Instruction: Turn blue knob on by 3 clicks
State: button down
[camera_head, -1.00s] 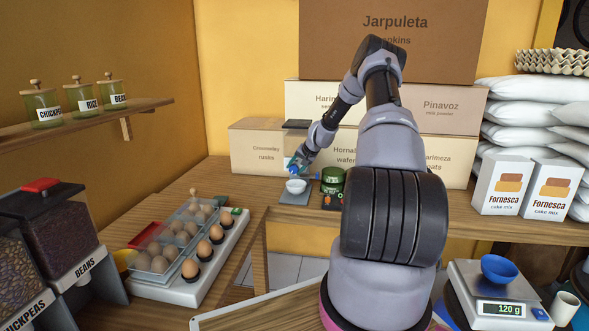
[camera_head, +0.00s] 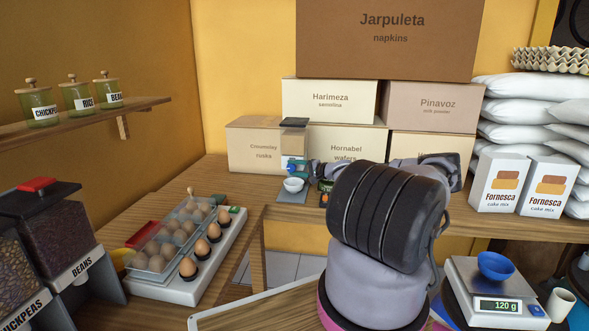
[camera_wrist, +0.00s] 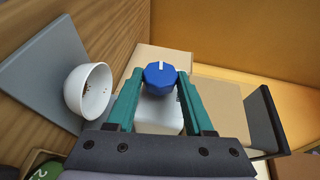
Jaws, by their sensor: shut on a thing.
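The blue knob (camera_wrist: 160,76) with a white pointer line sits between the fingertips of my gripper (camera_wrist: 161,80) in the wrist view. The teal fingers are shut on it from both sides. The white line points toward the top of that picture. The knob belongs to a pale dispenser body (camera_wrist: 156,118), partly hidden behind the gripper. In the head view the blue knob (camera_head: 291,168) shows small at the dispenser on the back counter, with my gripper (camera_head: 296,167) at it. The number of clicks cannot be read.
A white bowl (camera_head: 293,185) stands on a grey plate (camera_head: 284,196) just below the knob; it also shows in the wrist view (camera_wrist: 88,90). Cardboard boxes (camera_head: 265,150) stand close behind. An egg tray (camera_head: 185,262) is at the front left, a scale (camera_head: 495,285) at the front right.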

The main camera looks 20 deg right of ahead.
jog(key=shift+f+t+y, duration=0.1)
jog(key=shift+t+y, duration=0.2)
jog(key=shift+t, duration=0.2)
jog(key=shift+a+m+y, duration=0.15)
jog(key=shift+m+y, duration=0.15)
jog(key=shift+c, duration=1.4)
grip_release()
jog(key=v, duration=1)
jog(key=shift+s, duration=0.35)
